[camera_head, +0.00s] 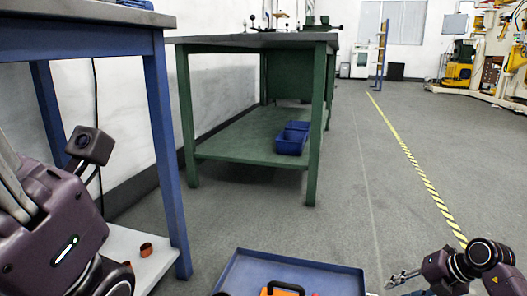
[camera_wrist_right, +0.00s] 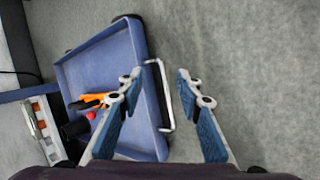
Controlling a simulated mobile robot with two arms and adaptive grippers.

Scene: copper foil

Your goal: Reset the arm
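My right gripper (camera_head: 403,278) is at the lower right in the head view, low beside the blue cart. In the right wrist view the right gripper (camera_wrist_right: 158,82) has its two blue-padded fingers spread apart, with nothing between them but the cart's edge and floor below. My left arm (camera_head: 60,225) fills the lower left of the head view, with a dark camera box (camera_head: 90,146) on it. Grey parts at the picture's left edge may belong to its gripper; whether its fingers are open or shut does not show.
The blue cart (camera_head: 238,268) holds an orange-handled tool (camera_head: 283,290); its white handle (camera_wrist_right: 160,95) is under my right gripper. A blue-framed table (camera_head: 165,130) stands by my left arm; copper-coloured rings (camera_head: 146,249) lie on its lower shelf. A green workbench (camera_head: 318,130) stands beyond. Floor is clear right.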

